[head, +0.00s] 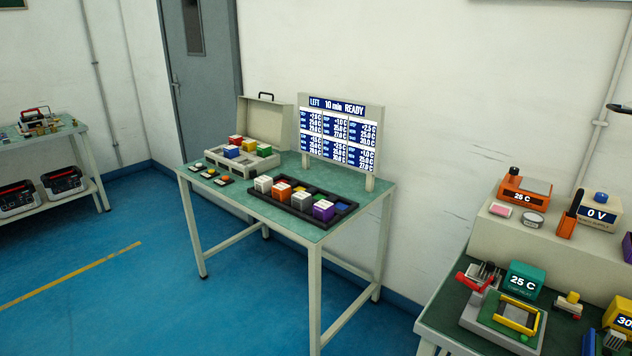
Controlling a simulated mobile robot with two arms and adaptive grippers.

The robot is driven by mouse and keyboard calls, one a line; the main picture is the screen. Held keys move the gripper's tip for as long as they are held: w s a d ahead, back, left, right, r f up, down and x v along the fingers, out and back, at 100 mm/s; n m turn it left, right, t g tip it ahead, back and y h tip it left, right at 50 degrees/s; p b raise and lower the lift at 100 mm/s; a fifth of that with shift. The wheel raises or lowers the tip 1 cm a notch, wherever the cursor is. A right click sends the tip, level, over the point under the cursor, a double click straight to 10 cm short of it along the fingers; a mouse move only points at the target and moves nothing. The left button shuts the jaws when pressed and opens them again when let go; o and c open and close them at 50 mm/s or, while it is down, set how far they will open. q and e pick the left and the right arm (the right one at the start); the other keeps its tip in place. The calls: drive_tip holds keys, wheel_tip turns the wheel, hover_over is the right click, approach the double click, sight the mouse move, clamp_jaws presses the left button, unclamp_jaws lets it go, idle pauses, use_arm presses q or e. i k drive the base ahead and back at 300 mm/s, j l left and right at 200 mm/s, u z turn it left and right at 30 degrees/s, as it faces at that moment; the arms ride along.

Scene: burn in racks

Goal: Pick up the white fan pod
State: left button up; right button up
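Several small cube-shaped pods stand in a row along the front of a black tray (272,209) on the green-topped table (232,196). A white pod (263,184) is at the left end of the row. An orange pod (283,191), a grey-white pod (301,200) and a purple pod (323,210) stand to its right. I cannot tell for sure from their look which pale pod is the fan pod. Neither of my grippers is in view.
An open case (264,123) with coloured pods and a readout board (340,133) stand behind the tray. A crowded bench (455,317) is at the right, and a shelf table (47,138) at the far left. Blue floor (130,310) is clear in front.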

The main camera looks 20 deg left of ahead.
sight(263, 184)
drive_tip(key=i+j+z, duration=0.25)
drive_tip(key=j, duration=0.25)
drive_tip(key=i+j+z, duration=0.1)
drive_tip(key=j+z, duration=0.15)
drive_tip(key=j, duration=0.25)
drive_tip(key=i+j+z, duration=0.25)
drive_tip(key=j, duration=0.3)
drive_tip(key=j+z, duration=0.25)
drive_tip(key=j, duration=0.3)
drive_tip(key=k, duration=0.05)
